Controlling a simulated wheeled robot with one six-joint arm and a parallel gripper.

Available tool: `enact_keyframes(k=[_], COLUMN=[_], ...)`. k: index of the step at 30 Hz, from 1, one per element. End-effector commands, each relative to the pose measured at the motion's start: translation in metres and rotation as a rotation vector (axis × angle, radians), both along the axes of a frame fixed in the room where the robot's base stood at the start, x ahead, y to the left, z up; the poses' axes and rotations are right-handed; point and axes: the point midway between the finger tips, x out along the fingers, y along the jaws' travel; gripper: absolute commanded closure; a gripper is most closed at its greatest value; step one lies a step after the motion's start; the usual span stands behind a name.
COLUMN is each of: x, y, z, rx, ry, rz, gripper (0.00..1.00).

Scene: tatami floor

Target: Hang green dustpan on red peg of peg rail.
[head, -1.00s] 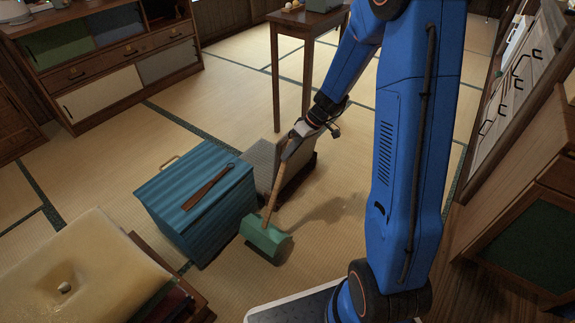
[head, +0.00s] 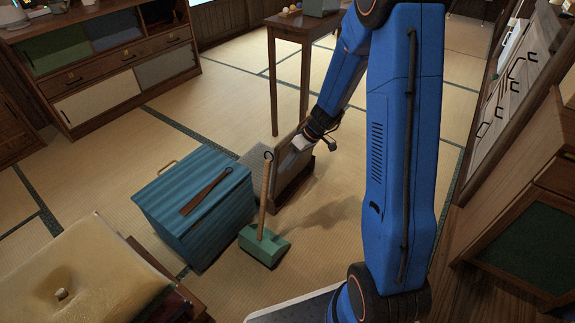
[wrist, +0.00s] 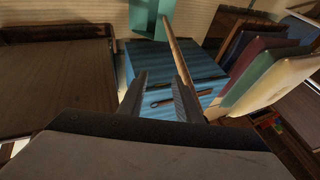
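The green dustpan (head: 264,246) stands at the right side of the blue ribbed chest, its wooden handle (head: 265,195) pointing up with a dark loop at the top. It appears to rest on the floor. My gripper (head: 300,142) is to the right of the handle top, apart from it in the head view. In the wrist view my gripper (wrist: 160,82) is open with nothing between the fingers. The dustpan's handle (wrist: 178,50) runs just beside the right finger, and its green pan (wrist: 146,18) is at the top.
The blue chest (head: 190,225) has a brown flat-handled tool (head: 206,191) on its lid. A wooden table (head: 290,30) is behind, a cushion (head: 80,270) at lower left.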

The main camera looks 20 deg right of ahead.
Motion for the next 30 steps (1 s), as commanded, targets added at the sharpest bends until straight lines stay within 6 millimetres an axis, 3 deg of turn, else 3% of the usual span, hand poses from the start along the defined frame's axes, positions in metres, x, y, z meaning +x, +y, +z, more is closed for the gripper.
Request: enact_keyframes(k=[10,24,30], x=[0.000,-0.007,-0.009], y=[-0.005,-0.049,-0.060], z=[0.011,0.083,0.100], rx=[0.001,-0.001,0.000], ry=[-0.001,-0.003,-0.001], rz=[-0.001,-0.001,-0.001], gripper=[0.69,0.69,0.69])
